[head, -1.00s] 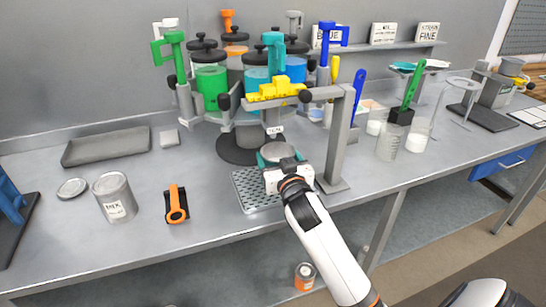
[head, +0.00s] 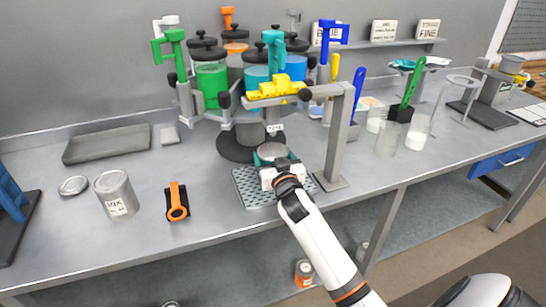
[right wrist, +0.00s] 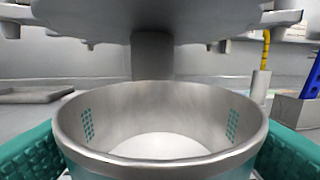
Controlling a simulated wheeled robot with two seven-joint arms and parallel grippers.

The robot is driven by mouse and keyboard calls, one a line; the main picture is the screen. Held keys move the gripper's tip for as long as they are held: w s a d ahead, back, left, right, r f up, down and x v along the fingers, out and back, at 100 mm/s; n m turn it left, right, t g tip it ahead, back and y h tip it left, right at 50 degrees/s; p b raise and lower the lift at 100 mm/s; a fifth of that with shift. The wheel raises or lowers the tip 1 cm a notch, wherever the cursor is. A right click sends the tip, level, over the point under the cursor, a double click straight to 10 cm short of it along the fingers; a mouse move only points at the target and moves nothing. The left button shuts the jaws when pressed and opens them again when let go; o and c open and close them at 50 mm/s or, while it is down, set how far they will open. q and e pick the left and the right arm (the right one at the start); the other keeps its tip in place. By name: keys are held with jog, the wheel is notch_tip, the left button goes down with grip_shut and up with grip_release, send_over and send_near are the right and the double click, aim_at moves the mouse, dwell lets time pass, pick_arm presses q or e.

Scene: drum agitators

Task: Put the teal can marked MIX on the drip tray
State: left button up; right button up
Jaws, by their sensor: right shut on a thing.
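My right gripper (head: 275,170) is shut on an open can (head: 271,152) with a bare metal rim and teal on its outside. The right wrist view shows this can (right wrist: 160,98) between teal finger pads, with a pale bottom inside. Its label is hidden. It is upright over the back part of the perforated drip tray (head: 250,194), under the paint drums. I cannot tell whether its base touches the tray. A grey can labelled MIX (head: 116,196) stands on the bench to the left. My left gripper is not in view.
The drum carousel (head: 238,146) and the grey frame with a yellow bar (head: 338,140) stand close around the held can. An orange-handled tool (head: 177,201), a lid (head: 73,186) and a shallow grey tray (head: 105,145) lie left. Beakers (head: 387,140) stand right.

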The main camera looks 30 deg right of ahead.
jog(key=o, duration=1.2)
jog(key=b+v, duration=0.1)
jog(key=v, duration=1.1)
jog(key=shift+r, duration=0.15)
